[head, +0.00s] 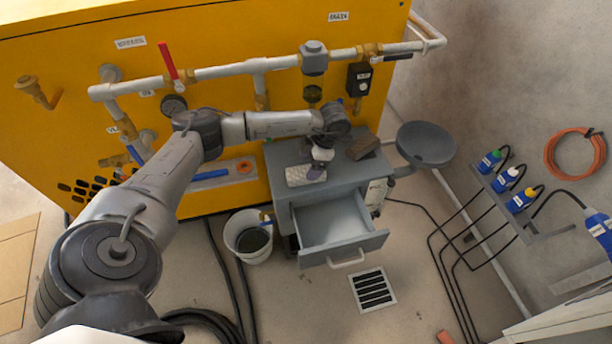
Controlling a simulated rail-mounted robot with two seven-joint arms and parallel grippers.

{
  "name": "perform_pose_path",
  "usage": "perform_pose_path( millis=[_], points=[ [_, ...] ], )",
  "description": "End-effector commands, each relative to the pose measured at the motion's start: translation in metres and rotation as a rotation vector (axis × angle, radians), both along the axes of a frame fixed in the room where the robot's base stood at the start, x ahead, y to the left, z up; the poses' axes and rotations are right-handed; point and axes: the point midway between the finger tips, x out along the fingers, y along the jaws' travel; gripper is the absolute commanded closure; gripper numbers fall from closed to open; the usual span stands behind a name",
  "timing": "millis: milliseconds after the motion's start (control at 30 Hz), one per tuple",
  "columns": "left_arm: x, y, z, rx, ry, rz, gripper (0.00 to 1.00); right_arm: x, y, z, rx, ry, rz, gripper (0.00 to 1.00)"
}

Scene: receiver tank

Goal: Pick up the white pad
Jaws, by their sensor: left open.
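The white pad (298,176) lies on the left front of the grey cabinet's top. It looks pale, flat and roughly rectangular with a faint texture. My left arm reaches across from the left, and my left gripper (319,169) points down at the pad's right end. The gripper is open. It partly covers that end of the pad, and I cannot tell whether the fingers touch it. My right gripper is not in view.
The grey cabinet (284,218) has its top drawer (345,248) pulled out, empty. A brown block (362,147) lies at the cabinet's back right. A grey round dish (426,143) stands to its right. A white bucket (236,243) stands left.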

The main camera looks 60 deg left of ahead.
Motion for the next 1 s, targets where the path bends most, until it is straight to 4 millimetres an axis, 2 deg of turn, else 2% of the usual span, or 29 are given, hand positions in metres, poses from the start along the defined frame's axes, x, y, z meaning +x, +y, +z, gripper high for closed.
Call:
perform_pose_path(
  millis=[200,367,1000],
  points=[
    [-0.009,0.004,-0.027,0.001,0.002,0.001,0.15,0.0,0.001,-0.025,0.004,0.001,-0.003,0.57],
    [-0.016,0.005,-0.043,0.001,0.002,0.0,0.15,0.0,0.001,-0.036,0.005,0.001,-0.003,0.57],
    [-0.017,0.006,-0.044,-0.001,0.001,0.0,0.15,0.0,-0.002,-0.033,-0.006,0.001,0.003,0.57]
  ],
)
